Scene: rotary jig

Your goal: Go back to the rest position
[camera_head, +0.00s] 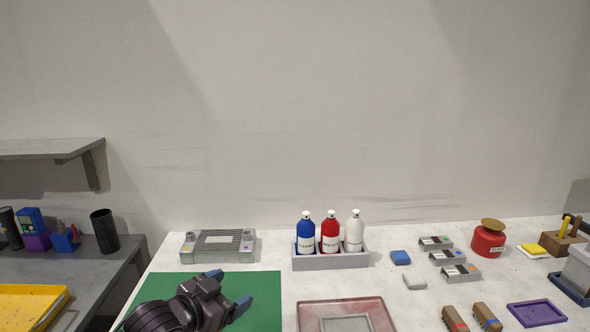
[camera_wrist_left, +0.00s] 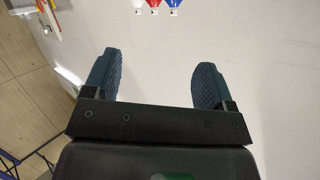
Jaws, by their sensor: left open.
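My left gripper (camera_head: 224,291) is at the lower left of the head view, above the green mat (camera_head: 262,287). Its two blue fingertips are spread apart with nothing between them. In the left wrist view the open fingers (camera_wrist_left: 157,80) show against a pale, plain surface. My right gripper is not in view.
A grey jig box (camera_head: 218,246) stands behind the mat. A grey rack (camera_head: 331,261) holds blue, red and white bottles. A reddish tray (camera_head: 312,318), small blocks and a red container (camera_head: 487,242) are to the right. A dark side table with a yellow tray (camera_head: 30,303) is left.

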